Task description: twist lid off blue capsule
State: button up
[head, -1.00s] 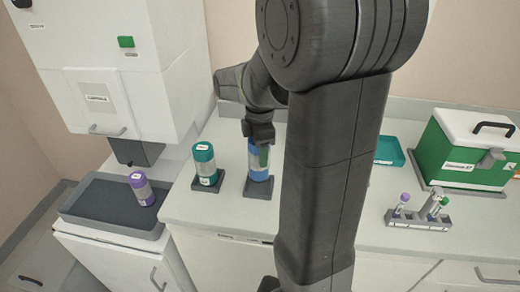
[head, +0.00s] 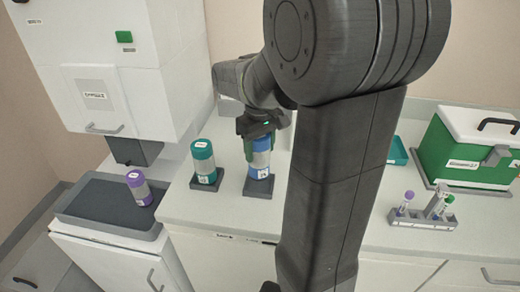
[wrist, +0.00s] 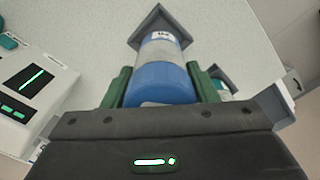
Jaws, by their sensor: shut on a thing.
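The blue capsule (head: 259,161) stands upright in a dark square holder (head: 258,187) on the counter. It has a blue lid, a silver-grey middle and a label low down. My gripper (head: 261,147) comes from above and is shut on the blue lid (wrist: 160,82). In the wrist view, the green fingers of my gripper (wrist: 160,88) press on both sides of the lid. The lid sits on the capsule, and I see no gap between them. My arm hides part of the counter to the right.
A teal capsule (head: 204,161) stands in its own holder just left. A purple capsule (head: 138,188) stands on a dark tray (head: 95,215) under the white machine (head: 110,70). A tube rack (head: 423,220) and a green box (head: 465,150) are at the right.

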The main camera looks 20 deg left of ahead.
aim_at(259, 162)
jog(key=m+b, duration=0.1)
jog(key=m, duration=0.6)
jog(key=shift+b, duration=0.35)
jog(key=shift+f+b, duration=0.55)
jog(key=shift+f, duration=0.55)
jog(key=shift+f, duration=0.3)
jog(key=shift+f, duration=0.4)
jog(key=shift+f+b, duration=0.2)
jog(key=shift+b, duration=0.1)
jog(key=shift+f, duration=0.5)
jog(key=shift+n, duration=0.3)
